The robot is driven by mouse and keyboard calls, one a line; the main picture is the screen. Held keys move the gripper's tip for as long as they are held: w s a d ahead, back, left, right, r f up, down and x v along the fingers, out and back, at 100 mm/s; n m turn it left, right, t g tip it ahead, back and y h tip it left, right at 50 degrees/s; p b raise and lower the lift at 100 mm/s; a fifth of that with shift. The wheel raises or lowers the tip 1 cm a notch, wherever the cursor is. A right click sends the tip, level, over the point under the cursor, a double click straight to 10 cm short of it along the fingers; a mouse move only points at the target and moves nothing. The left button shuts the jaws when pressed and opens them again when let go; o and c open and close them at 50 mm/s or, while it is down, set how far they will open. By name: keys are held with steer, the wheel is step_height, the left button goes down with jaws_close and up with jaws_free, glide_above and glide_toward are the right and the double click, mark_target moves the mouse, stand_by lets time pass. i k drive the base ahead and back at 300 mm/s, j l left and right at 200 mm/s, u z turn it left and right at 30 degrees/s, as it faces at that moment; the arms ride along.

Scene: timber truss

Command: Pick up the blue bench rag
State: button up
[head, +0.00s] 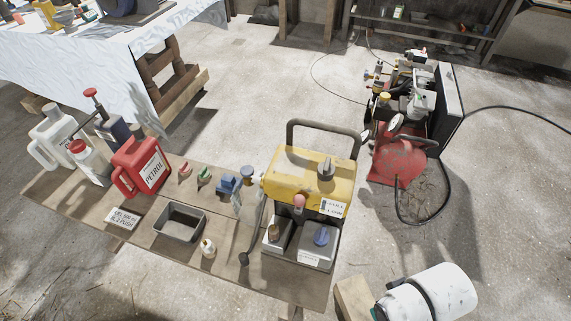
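I cannot make out a blue bench rag for certain. A small blocky blue object (228,184) sits on the low wooden bench, left of the yellow machine. My white arm shows at the bottom right. My gripper is not in view.
The low bench (105,207) holds a red petrol can (143,166), white jugs, a grey tray (180,221), a small bottle (208,248) and a yellow machine (309,178). A red compressor (400,160) with trailing hoses stands right. Concrete floor (240,90) between is mostly clear.

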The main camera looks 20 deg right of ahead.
mark_target(227, 184)
steer(key=i+j+u, duration=0.15)
steer(key=i+j, duration=0.15)
steer(key=i, duration=0.2)
steer(key=i+j+u, duration=0.15)
steer(key=i, duration=0.35)
steer(key=i+j+u, duration=0.15)
steer(key=i, duration=0.4)
